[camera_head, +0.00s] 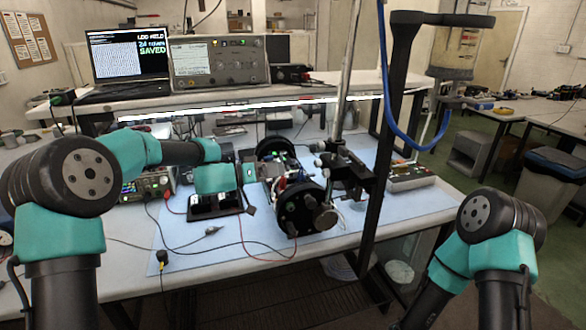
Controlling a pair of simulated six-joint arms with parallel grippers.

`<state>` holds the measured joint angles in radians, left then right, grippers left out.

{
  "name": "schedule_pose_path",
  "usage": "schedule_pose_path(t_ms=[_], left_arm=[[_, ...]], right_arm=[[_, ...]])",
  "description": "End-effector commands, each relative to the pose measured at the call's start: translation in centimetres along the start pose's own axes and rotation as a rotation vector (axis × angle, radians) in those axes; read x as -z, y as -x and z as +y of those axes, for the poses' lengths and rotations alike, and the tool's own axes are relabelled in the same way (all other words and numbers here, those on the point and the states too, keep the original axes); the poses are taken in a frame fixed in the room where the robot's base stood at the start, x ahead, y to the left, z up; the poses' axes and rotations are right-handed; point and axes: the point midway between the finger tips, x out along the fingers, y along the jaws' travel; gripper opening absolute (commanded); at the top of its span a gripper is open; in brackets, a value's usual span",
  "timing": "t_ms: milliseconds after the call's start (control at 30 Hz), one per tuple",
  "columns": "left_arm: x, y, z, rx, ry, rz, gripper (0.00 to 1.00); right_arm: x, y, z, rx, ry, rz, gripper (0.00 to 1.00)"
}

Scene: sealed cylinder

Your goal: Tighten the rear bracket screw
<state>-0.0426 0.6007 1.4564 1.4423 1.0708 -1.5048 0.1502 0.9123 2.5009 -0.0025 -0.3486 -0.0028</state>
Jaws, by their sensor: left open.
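A cylinder assembly (299,211) with black round end plates sits on the blue mat (221,239) at the middle of the bench. Boards and wires show between its front plate and its rear plate (274,149). My left gripper (262,171) reaches in from the left, its tip at the assembly's left side between the two plates. It is open; its fingers are small here, and I cannot tell whether they touch anything. The rear bracket screw is too small or hidden to make out. My right arm shows at the lower right, but its gripper is out of view.
A metal pole (347,75) with a black clamp (347,172) stands right beside the assembly. A black upright frame (386,130) with a blue hose rises farther right. A small box with buttons (411,177) sits at the mat's right. Loose cables cross the front mat, otherwise mostly clear.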

Motion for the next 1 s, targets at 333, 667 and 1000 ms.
schedule_pose_path(t_ms=[333, 667, 1000], left_arm=[[0.0, 5.7, 0.0, 0.001, 0.0, 0.001, 0.52], [0.0, 6.5, 0.0, 0.0, 0.0, 0.0, 0.52], [-2.0, 6.3, -0.7, 0.016, 0.116, -0.03, 0.52]], right_arm=[[0.0, 0.0, 0.0, 0.0, 0.0, 0.0, 0.43], [0.0, 0.0, 0.0, 0.0, 0.0, 0.0, 0.43], [0.0, 0.0, 0.0, 0.0, 0.0, 0.0, 0.43]])
